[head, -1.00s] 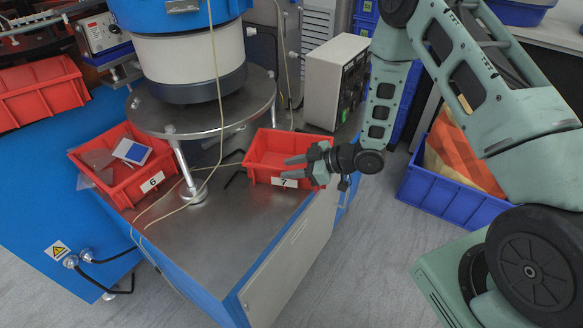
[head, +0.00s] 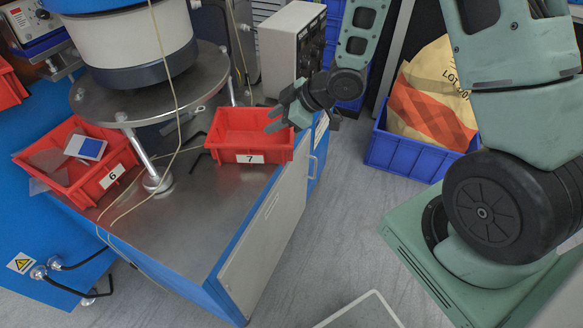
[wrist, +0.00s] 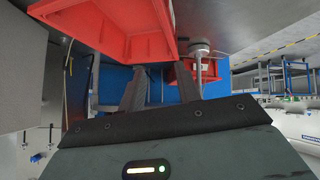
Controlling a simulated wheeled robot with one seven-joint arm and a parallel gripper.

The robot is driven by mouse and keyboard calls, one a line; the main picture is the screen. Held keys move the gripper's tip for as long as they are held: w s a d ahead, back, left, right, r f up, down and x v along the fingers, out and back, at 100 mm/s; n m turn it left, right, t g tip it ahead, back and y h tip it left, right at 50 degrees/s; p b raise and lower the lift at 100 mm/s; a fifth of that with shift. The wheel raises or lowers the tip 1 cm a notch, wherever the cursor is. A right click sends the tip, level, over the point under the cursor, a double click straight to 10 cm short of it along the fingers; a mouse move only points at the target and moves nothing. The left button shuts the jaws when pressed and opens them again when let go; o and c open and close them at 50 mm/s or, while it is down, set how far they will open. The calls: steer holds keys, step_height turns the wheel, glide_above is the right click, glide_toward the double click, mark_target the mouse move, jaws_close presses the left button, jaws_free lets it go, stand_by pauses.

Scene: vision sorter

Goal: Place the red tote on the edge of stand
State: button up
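A red tote labelled 7 (head: 226,158) sits at the right edge of the metal-topped blue stand (head: 196,238) in the head view. It looks empty. A second red tote labelled 6 (head: 101,186) stands further left, holding a blue-and-white box and grey sheets. My gripper (head: 273,116) is at tote 7's right rear, its fingers reaching in front of or over the rim; contact cannot be told. In the wrist view my gripper (wrist: 160,88) is open, with a gap between the fingers. A large red tote (wrist: 110,28) shows close beyond them, and a smaller red tote (wrist: 208,72) lies farther off.
A round metal platform (head: 185,100) on posts carries a blue-and-white drum, with a cable hanging across the stand top. A cream instrument box (head: 285,45) stands behind tote 7. A blue crate with a sack (head: 400,155) is on the floor at right. Bare stand top lies in front of tote 7.

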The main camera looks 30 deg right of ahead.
steer(key=s+a+r+m+g+h, duration=0.1)
steer(key=s+a+r+h, duration=0.2)
steer(key=a+r, duration=0.2)
steer(key=s+a+r+m+g+h, duration=0.1)
steer(key=s+a+r+g, duration=0.1)
steer(key=s, duration=0.6)
steer(key=s+a+r+m+g+h, duration=0.1)
steer(key=s+r+g, duration=0.1)
steer(key=s, duration=0.6)
steer(key=s+a+r+g+h, duration=0.1)
steer(key=s+r, duration=0.3)
steer(key=s, duration=0.4)
steer(key=shift+a+m+g, duration=0.4)
steer(key=shift+a, duration=0.45)
steer(key=shift+r+p, duration=0.5)
